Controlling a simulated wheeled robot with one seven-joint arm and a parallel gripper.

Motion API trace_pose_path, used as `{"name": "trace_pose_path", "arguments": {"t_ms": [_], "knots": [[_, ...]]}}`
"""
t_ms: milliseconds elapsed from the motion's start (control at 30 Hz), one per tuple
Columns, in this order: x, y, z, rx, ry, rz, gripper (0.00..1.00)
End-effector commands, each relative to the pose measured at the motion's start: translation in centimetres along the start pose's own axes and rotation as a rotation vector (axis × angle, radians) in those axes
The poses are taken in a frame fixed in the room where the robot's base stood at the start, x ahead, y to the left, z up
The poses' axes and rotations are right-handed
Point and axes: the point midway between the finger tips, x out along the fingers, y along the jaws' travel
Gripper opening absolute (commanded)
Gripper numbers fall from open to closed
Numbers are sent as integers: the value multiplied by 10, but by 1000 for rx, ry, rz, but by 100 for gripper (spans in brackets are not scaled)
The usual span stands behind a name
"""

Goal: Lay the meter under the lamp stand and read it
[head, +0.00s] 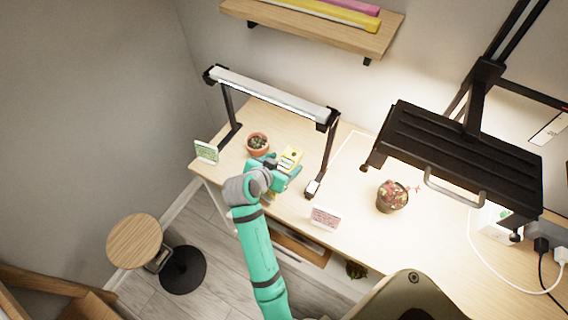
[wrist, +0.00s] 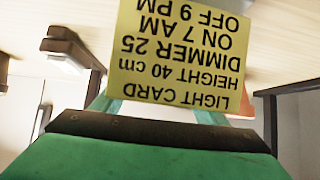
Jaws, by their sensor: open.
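A small yellow block with a dark spot (head: 291,155), which looks like the meter, is at the tips of my gripper (head: 285,170) in the head view. It is under the lamp stand (head: 272,94), a pale bar on black posts. In the wrist view, a yellow card (wrist: 180,52) headed "LIGHT CARD" reads upside down beyond my teal fingers (wrist: 158,108). It lists height 40 cm, dimmer 25, on 7 AM, off 9 PM. I cannot tell whether block and card are one thing. My gripper is open; contact is unclear. No meter reading is visible.
A potted plant (head: 257,143) stands just left of the yellow block. A green-edged card (head: 206,152) is at the desk's left end, a pinkish card (head: 325,217) at its front edge. Another plant (head: 391,197) stands right, near a black raised panel (head: 455,155). A stool (head: 135,241) is on the floor.

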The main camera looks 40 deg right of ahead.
Motion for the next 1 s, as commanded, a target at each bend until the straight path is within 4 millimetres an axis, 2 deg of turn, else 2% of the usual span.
{"name": "trace_pose_path", "arguments": {"t_ms": [167, 400, 600, 800, 1000], "knots": [[-27, -1, 1, -2, 1, -4, 67], [-76, -1, 0, -1, 1, -5, 67], [-105, -1, 0, -2, 1, -2, 67], [-117, 0, 0, -1, 0, -1, 67], [-118, 0, 0, -1, 0, 0, 67]]}}
